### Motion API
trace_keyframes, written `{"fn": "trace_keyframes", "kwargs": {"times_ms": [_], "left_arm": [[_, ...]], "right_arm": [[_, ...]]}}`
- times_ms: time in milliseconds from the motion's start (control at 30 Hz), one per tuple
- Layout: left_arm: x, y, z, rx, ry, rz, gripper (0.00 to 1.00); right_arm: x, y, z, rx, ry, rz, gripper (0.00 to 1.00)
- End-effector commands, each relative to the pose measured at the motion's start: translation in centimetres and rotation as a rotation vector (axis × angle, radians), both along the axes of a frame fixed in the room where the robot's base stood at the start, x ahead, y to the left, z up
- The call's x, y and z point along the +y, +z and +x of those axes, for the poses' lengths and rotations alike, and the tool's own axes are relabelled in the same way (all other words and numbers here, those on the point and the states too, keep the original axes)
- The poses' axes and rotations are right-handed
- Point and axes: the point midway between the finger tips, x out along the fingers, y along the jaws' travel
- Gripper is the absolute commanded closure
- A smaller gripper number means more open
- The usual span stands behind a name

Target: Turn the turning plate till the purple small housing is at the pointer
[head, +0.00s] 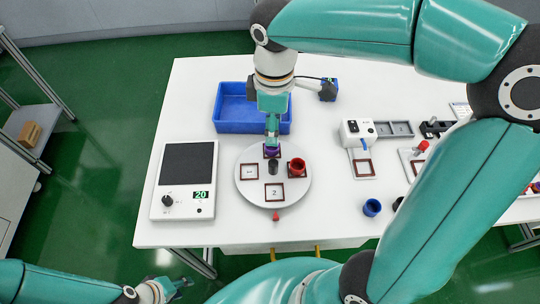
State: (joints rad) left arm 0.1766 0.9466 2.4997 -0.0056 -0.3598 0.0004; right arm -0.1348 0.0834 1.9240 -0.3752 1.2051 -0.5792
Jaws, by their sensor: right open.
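The round turning plate (262,197) lies on the white table and bears dark-framed square places around a dark centre post (273,168). The purple small housing (268,152) is at the plate's far side, partly hidden by my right gripper. A red housing (297,168) sits at the plate's right. A small red piece that looks like the pointer (276,216) is at the plate's near edge, facing the framed place marked 2. My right gripper (272,138) is open, pointing down at the purple housing; contact cannot be told. My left gripper (176,288) is low at the bottom left, away from the table.
A blue bin (227,127) stands behind the plate. A device with a dark panel and a display reading 20 (201,195) is to the left. A blue ring-like part (372,207) and a white device (357,132) are to the right. My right arm covers much of the right side.

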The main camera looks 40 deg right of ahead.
Motion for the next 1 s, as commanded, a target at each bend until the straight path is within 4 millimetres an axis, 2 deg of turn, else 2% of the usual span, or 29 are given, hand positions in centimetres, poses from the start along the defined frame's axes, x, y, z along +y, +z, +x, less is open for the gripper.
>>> {"fn": "trace_keyframes", "kwargs": {"times_ms": [600, 800, 1000], "left_arm": [[0.0, 0.0, 0.1, -0.001, 0.0, 0.0, 0.6], [0.0, -0.1, 0.1, -0.001, 0.0, 0.0, 0.6], [0.0, -0.1, 0.0, -0.001, 0.0, 0.0, 0.6]], "right_arm": [[0.0, -12.5, -0.1, 0.008, 0.0, 0.002, 0.48], [0.0, -14.7, 0.0, 0.004, 0.001, 0.001, 0.48], [0.1, -15.3, 0.0, 0.002, 0.002, 0.002, 0.48]]}}
